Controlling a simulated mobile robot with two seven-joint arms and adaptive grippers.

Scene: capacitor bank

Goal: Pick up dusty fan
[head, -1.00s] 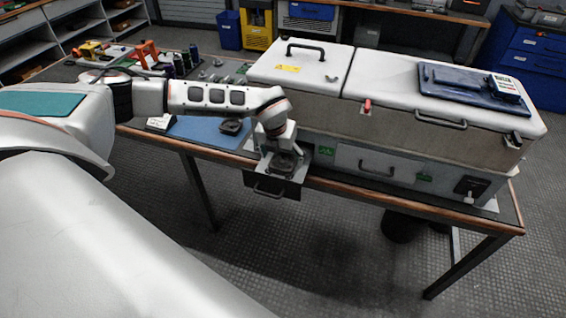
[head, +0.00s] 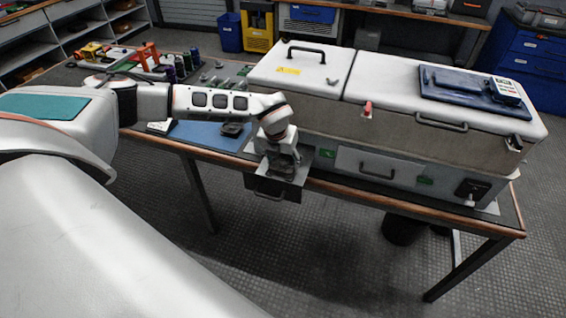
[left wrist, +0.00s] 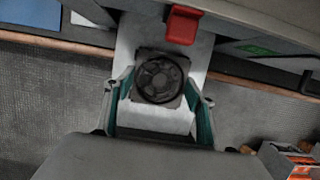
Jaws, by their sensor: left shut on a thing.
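The dusty fan (left wrist: 160,78) is a dark, square-framed round fan. In the left wrist view it sits between the teal-lined fingers of my left gripper (left wrist: 160,98), which is shut on it. In the head view my left gripper (head: 283,163) points down over the pulled-out drawer (head: 272,188) at the front of the white cabinet. The fan shows there only as a small dark shape under the fingers, partly hidden. I cannot tell whether it still touches the drawer floor. My right gripper is not in view.
Another dark fan-like part (head: 232,130) lies on the blue mat (head: 205,135) left of the cabinet (head: 400,95). A red latch (left wrist: 183,24) is close to the fan in the wrist view. Spools (head: 184,64) and tools stand at the back left. Floor in front is clear.

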